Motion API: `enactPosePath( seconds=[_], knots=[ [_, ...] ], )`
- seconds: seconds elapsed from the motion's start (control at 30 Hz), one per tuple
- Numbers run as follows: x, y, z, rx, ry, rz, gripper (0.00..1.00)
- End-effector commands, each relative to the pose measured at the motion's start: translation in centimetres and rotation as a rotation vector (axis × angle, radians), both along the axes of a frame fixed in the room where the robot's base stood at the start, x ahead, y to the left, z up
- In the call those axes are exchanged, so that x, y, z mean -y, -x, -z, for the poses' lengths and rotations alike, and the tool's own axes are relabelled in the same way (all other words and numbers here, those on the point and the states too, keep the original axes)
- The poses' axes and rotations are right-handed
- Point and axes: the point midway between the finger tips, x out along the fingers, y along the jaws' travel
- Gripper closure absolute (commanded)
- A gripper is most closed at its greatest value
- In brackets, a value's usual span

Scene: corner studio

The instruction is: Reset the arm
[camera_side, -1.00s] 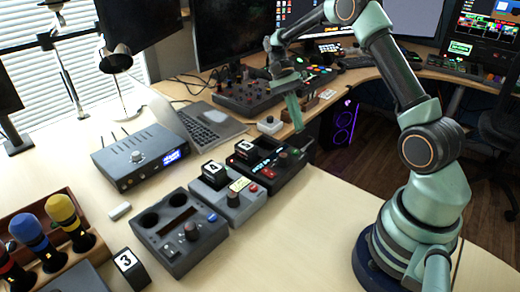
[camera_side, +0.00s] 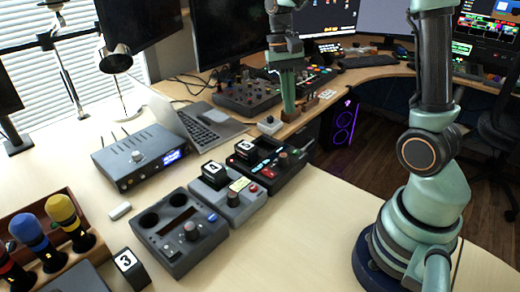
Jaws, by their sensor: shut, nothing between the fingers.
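My gripper (camera_side: 289,108) shows in the side view at the upper middle, pointing straight down with its green fingers shut and nothing visible between them. It appears in front of the far mixer and the desk's inner edge; whether the tips touch anything there I cannot tell. My upper arm stands nearly upright at the right, and the forearm is partly out of the top of the picture.
On the desk (camera_side: 290,240) stand a dark device with a number block (camera_side: 270,165), a grey one with block 4 (camera_side: 232,200), a two-hole unit (camera_side: 180,232), block 3 (camera_side: 130,268), an amplifier box (camera_side: 140,158), a laptop (camera_side: 210,128) and microphones (camera_side: 70,220).

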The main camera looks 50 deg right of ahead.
Motion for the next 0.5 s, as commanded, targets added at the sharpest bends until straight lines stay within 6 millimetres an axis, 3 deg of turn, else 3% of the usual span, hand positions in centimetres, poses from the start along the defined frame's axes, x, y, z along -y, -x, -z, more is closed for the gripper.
enactPosePath(
  seconds=[0.2, 0.5],
  knots=[
    [-3.0, 1.8, -2.8, 0.218, 0.027, -0.224, 1.00],
    [-6.4, 4.6, -4.4, 0.498, 0.087, -0.525, 1.00]
  ],
)
